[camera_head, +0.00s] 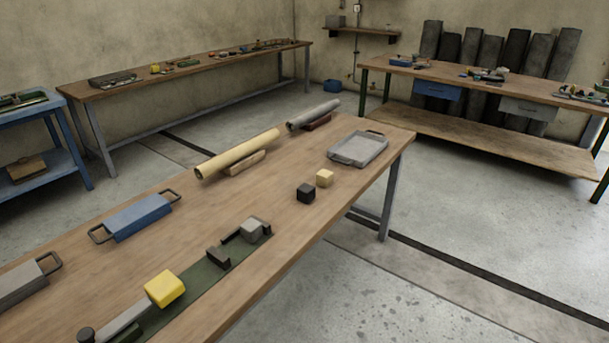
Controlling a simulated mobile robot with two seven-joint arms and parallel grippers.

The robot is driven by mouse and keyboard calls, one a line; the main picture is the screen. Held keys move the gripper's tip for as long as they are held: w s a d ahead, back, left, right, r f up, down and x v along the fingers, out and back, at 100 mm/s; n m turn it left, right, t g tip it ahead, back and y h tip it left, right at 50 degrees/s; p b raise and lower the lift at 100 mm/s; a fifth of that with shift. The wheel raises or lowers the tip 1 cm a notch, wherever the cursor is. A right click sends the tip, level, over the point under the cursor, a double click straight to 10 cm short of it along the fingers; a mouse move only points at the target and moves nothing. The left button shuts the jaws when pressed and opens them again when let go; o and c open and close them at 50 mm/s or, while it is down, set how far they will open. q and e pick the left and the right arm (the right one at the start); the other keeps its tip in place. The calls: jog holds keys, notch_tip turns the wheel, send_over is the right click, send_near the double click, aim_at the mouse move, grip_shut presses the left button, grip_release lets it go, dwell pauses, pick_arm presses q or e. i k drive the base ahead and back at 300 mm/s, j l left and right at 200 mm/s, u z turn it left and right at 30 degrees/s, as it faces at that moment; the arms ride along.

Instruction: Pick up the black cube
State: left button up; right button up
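The black cube (306,193) sits on the wooden table (225,202) near its right edge. A beige cube (324,178) stands just behind it to the right, with a small gap. The black cube's top and sides show, and nothing covers it. Neither of my grippers is in the head view.
A grey tray (358,149) lies behind the cubes. A yellowish roll (237,154) and a grey roll (313,115) lie farther back. A blue handled block (137,217) is at left. A green strip (205,284) bears a yellow block (165,289) and grey parts.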

aim_at(306, 193)
jog(key=i+l+u, duration=0.1)
jog(key=u, duration=0.5)
jog(key=i+l+u, duration=0.15)
jog(key=l, duration=0.2)
jog(key=l+u, duration=0.15)
jog(key=l, duration=0.2)
jog(key=i+l+u, duration=0.15)
jog(key=l, duration=0.25)
jog(key=i+l+u, duration=0.1)
jog(key=l, duration=0.6)
jog(key=i+l, duration=0.1)
jog(key=l, duration=0.6)
jog(key=i+l+u, duration=0.15)
jog(key=l, duration=0.6)
